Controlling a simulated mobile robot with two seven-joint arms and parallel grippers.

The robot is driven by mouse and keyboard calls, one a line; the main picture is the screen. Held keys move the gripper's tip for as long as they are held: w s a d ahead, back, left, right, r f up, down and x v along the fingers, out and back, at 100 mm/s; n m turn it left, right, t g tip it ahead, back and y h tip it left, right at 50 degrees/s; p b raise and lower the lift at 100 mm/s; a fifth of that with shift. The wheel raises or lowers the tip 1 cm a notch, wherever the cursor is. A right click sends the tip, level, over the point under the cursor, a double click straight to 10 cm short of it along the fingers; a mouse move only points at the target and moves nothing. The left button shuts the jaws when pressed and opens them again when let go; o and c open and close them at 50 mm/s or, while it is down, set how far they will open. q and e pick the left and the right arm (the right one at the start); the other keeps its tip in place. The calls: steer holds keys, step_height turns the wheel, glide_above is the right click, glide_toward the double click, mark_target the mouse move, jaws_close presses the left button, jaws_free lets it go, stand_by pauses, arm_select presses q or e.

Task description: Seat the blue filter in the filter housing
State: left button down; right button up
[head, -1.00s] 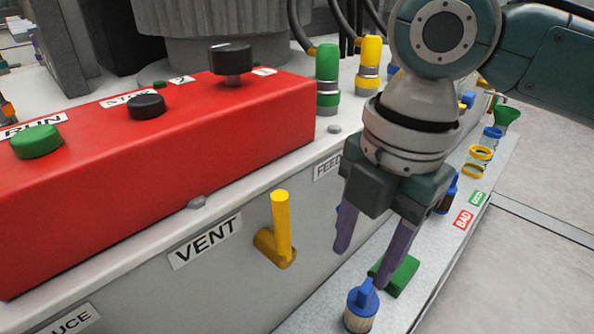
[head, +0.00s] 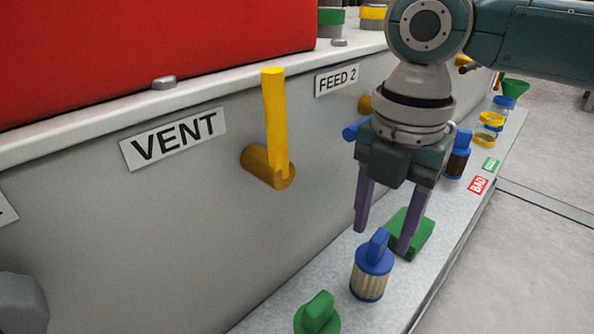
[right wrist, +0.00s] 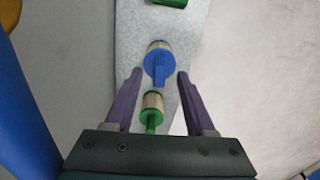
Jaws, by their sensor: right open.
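A blue filter (head: 369,280) with a pale pleated body and a blue fin handle stands upright on the grey ledge. My right gripper (head: 382,241) is open and empty, fingers down, close to the filter's handle in the head view. In the right wrist view the blue filter (right wrist: 158,66) shows between and just beyond the open fingertips (right wrist: 157,75); I cannot tell whether they touch it. A darker filter with a blue cap (head: 458,157) stands farther along the ledge. I cannot make out the filter housing. My left gripper is not in view.
A green filter (head: 317,315) stands nearer on the ledge, and a green block (head: 417,236) lies behind the gripper. A yellow lever (head: 275,125) sticks out from the wall beside the VENT label.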

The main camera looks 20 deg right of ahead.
mark_target(373, 263)
step_height(373, 263, down, 3)
steer(key=shift+r+b, duration=0.1)
steer(key=shift+b, duration=0.3)
steer(key=shift+r, duration=0.15)
jaws_close()
stand_by(0.9)
